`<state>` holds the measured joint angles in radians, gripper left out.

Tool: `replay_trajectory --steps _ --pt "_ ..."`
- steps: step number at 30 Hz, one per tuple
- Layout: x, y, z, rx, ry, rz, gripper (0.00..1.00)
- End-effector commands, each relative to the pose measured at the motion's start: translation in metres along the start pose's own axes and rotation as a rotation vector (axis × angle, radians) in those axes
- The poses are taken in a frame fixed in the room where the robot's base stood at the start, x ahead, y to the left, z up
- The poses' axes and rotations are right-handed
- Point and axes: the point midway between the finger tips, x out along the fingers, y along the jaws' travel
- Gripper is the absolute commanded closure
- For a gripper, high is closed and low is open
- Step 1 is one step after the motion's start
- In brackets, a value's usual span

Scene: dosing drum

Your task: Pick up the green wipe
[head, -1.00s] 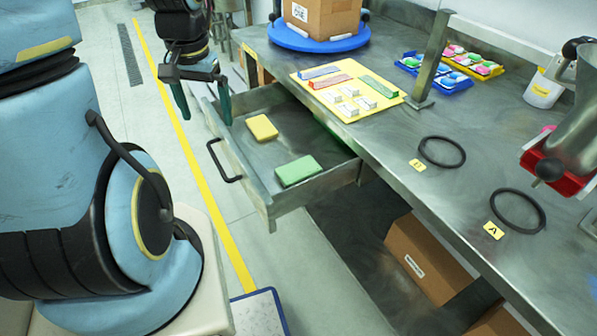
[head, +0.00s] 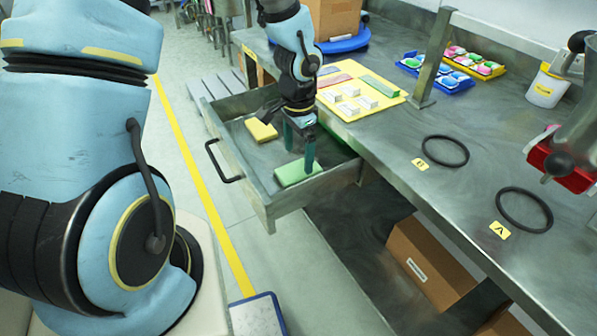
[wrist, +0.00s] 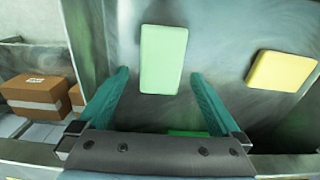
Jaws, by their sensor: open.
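The green wipe (head: 298,172) is a flat block lying in the open drawer (head: 265,203), near its front right corner. It also shows in the wrist view (wrist: 163,60), ahead of and between the fingers. My gripper (head: 298,158) points down over the drawer, its teal fingers spread close to the wipe. In the wrist view my gripper (wrist: 158,88) is open with nothing between its fingertips. In the head view a finger partly covers the wipe; I cannot tell whether it touches. A yellow wipe (head: 261,130) lies farther back in the drawer and shows in the wrist view (wrist: 281,71).
The bench top (head: 400,140) overhangs the drawer's right side. On it are a yellow mat (head: 393,103) with strips and small boxes, and two black rings (head: 445,151). A cardboard box (head: 432,262) sits under the bench. The drawer walls stand around the wipes.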

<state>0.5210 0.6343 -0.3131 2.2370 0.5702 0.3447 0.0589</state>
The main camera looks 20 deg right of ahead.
Motion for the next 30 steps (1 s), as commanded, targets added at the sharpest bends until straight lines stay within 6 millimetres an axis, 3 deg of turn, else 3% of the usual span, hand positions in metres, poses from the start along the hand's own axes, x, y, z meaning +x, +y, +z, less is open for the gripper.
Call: replay_trajectory --steps 9,18,30 --pt "0.042 -0.002 -0.002 0.001 -0.003 0.001 0.00" --pt "0.046 -0.002 -0.002 0.000 0.000 -0.001 0.00" --pt "0.046 -0.002 -0.002 0.000 0.000 -0.001 0.45"
